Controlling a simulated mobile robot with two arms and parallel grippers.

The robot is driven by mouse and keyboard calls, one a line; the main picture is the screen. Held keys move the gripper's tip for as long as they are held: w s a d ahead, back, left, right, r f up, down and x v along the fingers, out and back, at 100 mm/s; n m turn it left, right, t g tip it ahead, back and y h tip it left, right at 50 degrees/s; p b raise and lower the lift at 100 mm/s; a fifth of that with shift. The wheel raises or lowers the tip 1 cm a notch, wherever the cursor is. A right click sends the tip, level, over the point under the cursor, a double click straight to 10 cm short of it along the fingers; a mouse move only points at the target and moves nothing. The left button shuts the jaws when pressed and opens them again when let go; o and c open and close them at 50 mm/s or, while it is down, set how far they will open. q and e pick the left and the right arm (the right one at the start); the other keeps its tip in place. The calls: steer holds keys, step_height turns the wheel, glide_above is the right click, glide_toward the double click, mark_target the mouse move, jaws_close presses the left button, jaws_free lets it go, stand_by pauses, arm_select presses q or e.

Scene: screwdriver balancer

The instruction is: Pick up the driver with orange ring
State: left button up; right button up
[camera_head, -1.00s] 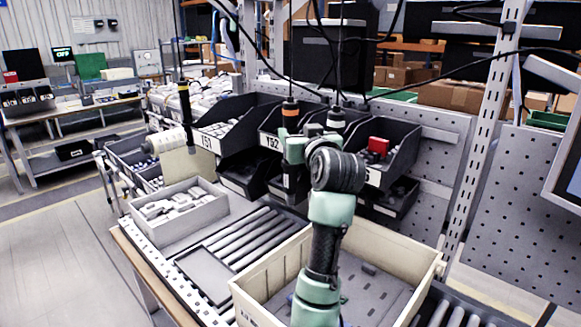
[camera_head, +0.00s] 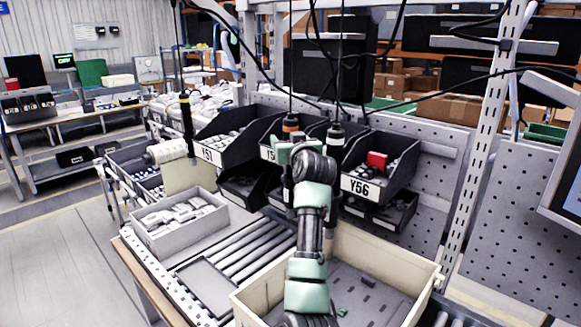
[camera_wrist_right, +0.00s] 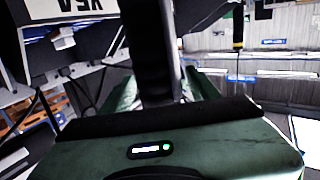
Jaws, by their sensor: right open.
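The driver with the orange ring (camera_head: 290,123) hangs upright from a cable in front of the dark bins in the head view; its lower part is hidden by my right gripper. My right gripper (camera_head: 284,152) is at that driver's lower end, mostly hidden behind my own wrist. In the right wrist view the green fingers of my right gripper (camera_wrist_right: 162,90) are apart. A dark upright shaft (camera_wrist_right: 148,50) stands between or just beyond them; no ring shows on it, and contact cannot be told. My left gripper is not in view.
A driver with a pale ring (camera_head: 335,133) hangs close to the right. A driver with a yellow ring (camera_head: 186,112) hangs further left. Dark bins (camera_head: 378,187) stand behind. A cream crate (camera_head: 392,252) and a grey box (camera_head: 180,234) are in front.

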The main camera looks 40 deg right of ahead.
steer(key=shift+w+d, duration=0.1)
steer(key=shift+w, duration=0.15)
jaws_close()
stand_by(1.2)
steer(key=shift+s+r, duration=0.1)
